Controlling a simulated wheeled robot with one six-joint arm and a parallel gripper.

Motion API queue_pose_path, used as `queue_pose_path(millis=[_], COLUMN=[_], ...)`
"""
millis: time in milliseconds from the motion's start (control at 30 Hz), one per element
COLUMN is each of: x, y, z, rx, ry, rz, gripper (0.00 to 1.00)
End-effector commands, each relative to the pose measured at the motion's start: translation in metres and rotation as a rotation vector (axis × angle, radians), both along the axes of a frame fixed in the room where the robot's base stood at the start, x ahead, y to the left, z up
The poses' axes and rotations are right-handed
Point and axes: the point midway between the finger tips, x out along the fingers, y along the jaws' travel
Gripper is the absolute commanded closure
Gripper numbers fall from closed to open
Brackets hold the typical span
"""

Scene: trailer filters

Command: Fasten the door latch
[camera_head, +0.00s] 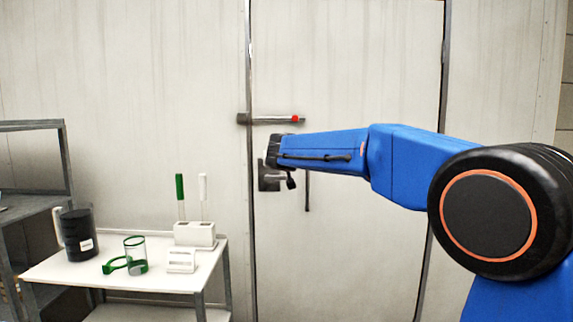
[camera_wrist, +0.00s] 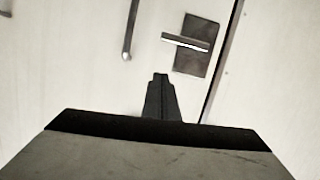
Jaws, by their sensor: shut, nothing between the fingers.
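The door (camera_head: 345,60) is pale grey and looks closed in its frame. The latch bar (camera_head: 272,119) lies level across the door's left seam, with a red tip (camera_head: 295,118) at its right end; I cannot tell whether it is seated. My gripper (camera_head: 268,153) is at the left end of my blue arm, appearing just below the bar and partly over the handle plate. In the wrist view its dark fingers (camera_wrist: 160,82) are together and empty. The wrist view shows the lever handle (camera_wrist: 185,42) on its dark plate (camera_wrist: 200,62), apart from the fingers. The latch bar is not recognisable there.
A thin upright bar (camera_head: 307,192) is on the door right of the handle. A white table (camera_head: 70,272) at lower left holds a black canister (camera_head: 78,238), a green-rimmed clear cup (camera_head: 135,252) and a white holder (camera_head: 195,235). A grey shelf (camera_head: 30,125) stands at far left.

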Motion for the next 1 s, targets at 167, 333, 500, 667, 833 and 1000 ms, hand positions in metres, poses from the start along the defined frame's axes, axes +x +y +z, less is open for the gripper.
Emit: queue_pose_path(millis=[167,333,500,667,833,1000], x=[-0.021,-0.028,-0.029,-0.029,-0.043,-0.087], y=[0.001,0.001,0.001,0.001,-0.024,-0.089], z=[0.006,0.007,0.007,0.007,0.004,-0.013], rx=[0.0,0.0,0.0,0.0,-0.007,-0.027], ry=[0.0,0.0,0.001,0.001,0.027,0.115], rz=[0.0,0.0,0.0,-0.001,-0.026,-0.09], gripper=[1.0,1.0,1.0,1.0,1.0,1.0])
